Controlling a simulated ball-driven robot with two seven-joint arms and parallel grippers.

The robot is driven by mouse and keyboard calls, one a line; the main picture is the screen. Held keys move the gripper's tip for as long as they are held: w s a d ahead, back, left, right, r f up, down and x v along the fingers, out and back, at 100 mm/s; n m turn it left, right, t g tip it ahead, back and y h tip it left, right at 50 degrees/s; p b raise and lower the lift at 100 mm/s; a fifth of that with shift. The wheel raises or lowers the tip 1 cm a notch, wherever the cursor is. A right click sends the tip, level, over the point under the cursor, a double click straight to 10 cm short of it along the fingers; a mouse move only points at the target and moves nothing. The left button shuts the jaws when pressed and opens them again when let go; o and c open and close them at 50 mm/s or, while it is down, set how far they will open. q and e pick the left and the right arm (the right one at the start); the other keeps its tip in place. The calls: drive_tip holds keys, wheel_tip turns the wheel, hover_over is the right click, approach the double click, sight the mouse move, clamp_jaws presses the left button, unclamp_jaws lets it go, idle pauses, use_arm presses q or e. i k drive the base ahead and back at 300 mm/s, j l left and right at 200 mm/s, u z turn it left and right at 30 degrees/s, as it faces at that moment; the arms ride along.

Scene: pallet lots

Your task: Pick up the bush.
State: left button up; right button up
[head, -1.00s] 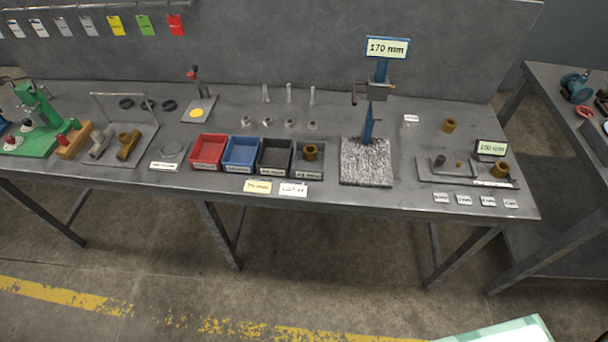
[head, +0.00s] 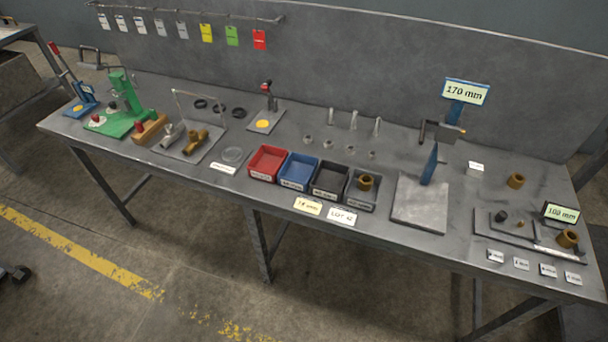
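Three brown, ring-like bushes show on the grey bench in the head view. One bush (head: 516,180) stands alone on the bare bench top at the right. Another bush (head: 567,239) sits at the right end of a flat grey plate (head: 488,228), by the 100 mm sign (head: 561,213). A third bush (head: 365,183) sits in the grey bin, the rightmost of the row. I cannot tell from the picture which one the task means. Neither of my grippers is in view.
Red (head: 267,163), blue (head: 297,171) and black (head: 329,180) bins stand beside the grey bin. A height gauge with a 170 mm sign (head: 465,92) rises left of the lone bush. Small tags lie along the front edge. Floor before the bench (head: 180,250) is clear.

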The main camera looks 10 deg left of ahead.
sight(568, 238)
drive_tip(key=z, duration=1.7)
